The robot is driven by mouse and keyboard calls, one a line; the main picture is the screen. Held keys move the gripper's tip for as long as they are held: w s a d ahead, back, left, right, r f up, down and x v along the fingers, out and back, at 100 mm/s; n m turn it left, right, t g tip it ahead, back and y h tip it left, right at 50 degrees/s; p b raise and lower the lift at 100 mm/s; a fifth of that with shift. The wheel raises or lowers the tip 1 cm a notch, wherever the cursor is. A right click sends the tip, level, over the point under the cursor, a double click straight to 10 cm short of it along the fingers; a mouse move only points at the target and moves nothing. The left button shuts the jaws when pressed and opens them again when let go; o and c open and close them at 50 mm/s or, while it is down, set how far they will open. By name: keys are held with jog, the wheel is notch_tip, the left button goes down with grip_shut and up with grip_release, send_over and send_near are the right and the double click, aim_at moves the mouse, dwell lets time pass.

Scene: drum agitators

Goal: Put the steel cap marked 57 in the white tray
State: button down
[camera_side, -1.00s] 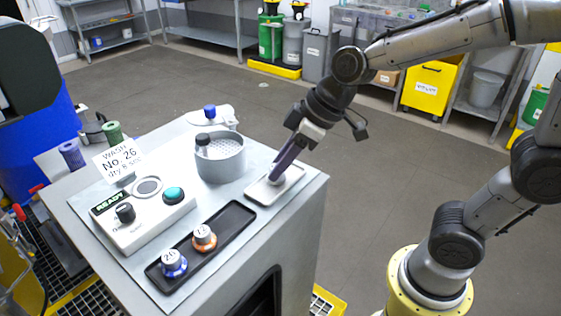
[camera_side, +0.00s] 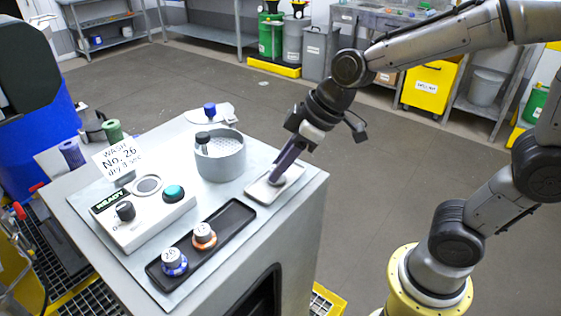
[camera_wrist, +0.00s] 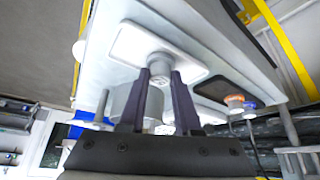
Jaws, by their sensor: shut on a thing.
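The white tray (camera_side: 262,190) lies at the right front corner of the grey machine top. My gripper (camera_side: 279,176) points down into it. In the wrist view my gripper (camera_wrist: 160,75) is shut on a steel cap (camera_wrist: 160,62), which sits between the fingertips, against or just over the white tray (camera_wrist: 190,42). I cannot read the cap's mark or tell if it touches the tray. Two other steel caps stand in the black tray (camera_side: 228,222): one with a blue ring (camera_side: 174,262), which seems marked 26, and one with an orange ring (camera_side: 204,236).
A grey round basin (camera_side: 222,160) with a black-topped piece stands left of my gripper. A control box (camera_side: 140,222) with a green button and black knob is in front. A sign reading "WASH No. 26 dry 8 sec" (camera_side: 119,158) stands behind it.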

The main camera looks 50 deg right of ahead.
dwell(0.3)
jog(key=c, duration=0.5)
grip_release()
jog(key=o, duration=0.3)
jog(key=shift+r, duration=0.2)
jog(key=shift+r, duration=1.05)
jog(key=shift+r, duration=0.15)
jog(key=shift+r, duration=2.35)
